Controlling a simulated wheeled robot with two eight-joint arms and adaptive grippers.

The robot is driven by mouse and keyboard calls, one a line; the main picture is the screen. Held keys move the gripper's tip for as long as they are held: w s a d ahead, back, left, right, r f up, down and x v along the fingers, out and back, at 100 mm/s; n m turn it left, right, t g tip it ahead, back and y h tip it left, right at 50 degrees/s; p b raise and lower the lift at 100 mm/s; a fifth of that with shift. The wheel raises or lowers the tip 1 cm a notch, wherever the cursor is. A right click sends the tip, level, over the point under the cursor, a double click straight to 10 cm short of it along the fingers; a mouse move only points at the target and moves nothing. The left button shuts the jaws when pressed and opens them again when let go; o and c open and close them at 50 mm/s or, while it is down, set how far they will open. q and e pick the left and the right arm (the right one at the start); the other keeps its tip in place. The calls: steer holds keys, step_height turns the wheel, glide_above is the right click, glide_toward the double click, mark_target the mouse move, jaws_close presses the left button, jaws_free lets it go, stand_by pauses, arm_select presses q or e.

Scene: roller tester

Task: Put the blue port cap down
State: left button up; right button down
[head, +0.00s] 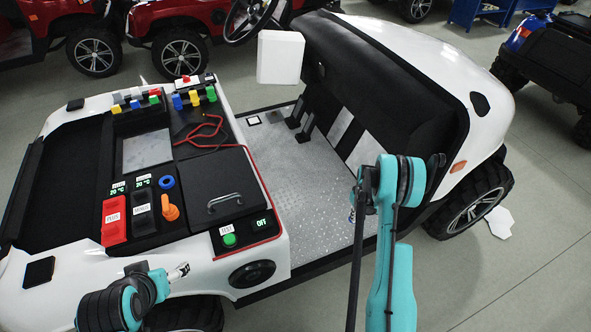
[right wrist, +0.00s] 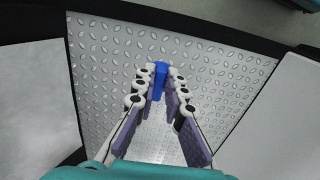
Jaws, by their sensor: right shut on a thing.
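In the right wrist view, my right gripper (right wrist: 157,84) is shut on the blue port cap (right wrist: 159,70). The cap shows as a small blue piece between the fingertips, over silver diamond-plate floor (right wrist: 110,60). How far it is above the floor is hard to tell. A blue ring (head: 166,182) sits on the black panel (head: 185,232). My left gripper (head: 180,271) is at the lower left, in front of the panel; its finger gap is too small to judge.
The panel carries a red block (head: 114,222), an orange knob (head: 170,208), a lid with a handle (head: 222,200), red cables (head: 205,130) and several coloured connectors. The black seat (head: 385,75) and steering wheel (head: 248,18) border the open metal floor (head: 315,190).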

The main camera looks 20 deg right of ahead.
steer(key=shift+s+d+f, duration=0.2)
steer(key=shift+d+f, duration=0.5)
steer(key=shift+f, duration=0.2)
steer(key=shift+d+f, duration=0.1)
steer(key=shift+f, duration=0.25)
steer(key=w+a+f+b, duration=0.1)
steer(key=w+a+f, duration=0.1)
steer(key=w, duration=0.1)
steer(key=w+a+f+b, duration=0.2)
steer(key=a, duration=0.1)
steer(key=w+a+f+b, duration=0.1)
steer(key=w+a+f, duration=0.1)
steer(key=w+f, duration=0.1)
steer(key=shift+w+a, duration=0.15)
steer(key=shift+w, duration=0.15)
step_height(320, 180, down, 4)
steer(key=shift+b, duration=1.25)
steer(key=shift+r, duration=0.1)
steer(key=c, duration=1.6)
jaws_free()
